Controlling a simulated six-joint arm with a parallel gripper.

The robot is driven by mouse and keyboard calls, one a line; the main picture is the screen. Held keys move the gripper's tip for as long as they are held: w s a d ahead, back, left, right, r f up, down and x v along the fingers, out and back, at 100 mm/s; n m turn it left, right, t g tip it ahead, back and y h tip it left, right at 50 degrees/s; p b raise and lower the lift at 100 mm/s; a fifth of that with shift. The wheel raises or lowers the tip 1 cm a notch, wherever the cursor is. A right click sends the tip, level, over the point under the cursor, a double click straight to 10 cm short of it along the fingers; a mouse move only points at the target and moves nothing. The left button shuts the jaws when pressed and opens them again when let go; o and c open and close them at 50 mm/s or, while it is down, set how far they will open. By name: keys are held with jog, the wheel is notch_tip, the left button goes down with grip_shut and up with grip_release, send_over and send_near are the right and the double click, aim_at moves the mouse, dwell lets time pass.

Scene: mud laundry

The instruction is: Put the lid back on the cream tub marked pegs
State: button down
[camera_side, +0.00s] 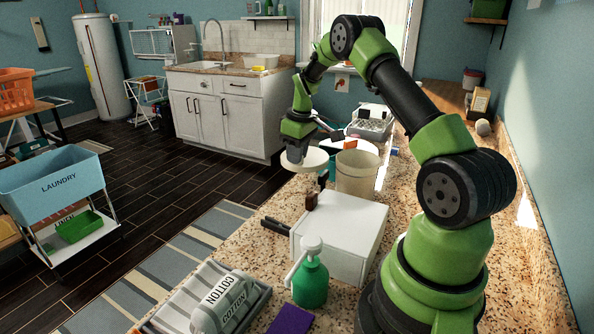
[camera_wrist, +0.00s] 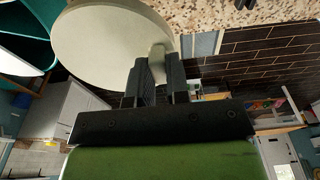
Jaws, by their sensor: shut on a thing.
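My gripper (camera_side: 296,150) is shut on the knob of a round cream lid (camera_side: 306,161). In the wrist view my gripper's fingers (camera_wrist: 156,82) close on the knob, and the lid (camera_wrist: 100,42) fills the upper left. The lid is held in the air, close to level in the side view. A cream tub (camera_side: 357,175) stands upright on the speckled counter, just right of the lid in the side view. Its top looks open. Its marking does not show from this side.
A white box (camera_side: 338,235) stands on the counter in front of the tub. A dark bottle (camera_side: 312,196) stands close by. A grey caddy (camera_side: 370,125) sits behind.

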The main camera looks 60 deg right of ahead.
notch_tip(320, 180, up, 16)
jog(key=f, duration=0.1)
jog(key=s+d+m, duration=0.3)
jog(key=s+m, duration=0.3)
jog(key=s, duration=0.6)
notch_tip(320, 180, down, 11)
jog(key=shift+w+a+f+h, duration=0.15)
jog(key=shift+w+a+h, duration=0.1)
jog(key=shift+w+h, duration=0.05)
jog(key=shift+f, duration=0.15)
dwell(1.9)
jog(key=c, duration=0.5)
grip_release()
jog(key=shift+c, duration=0.2)
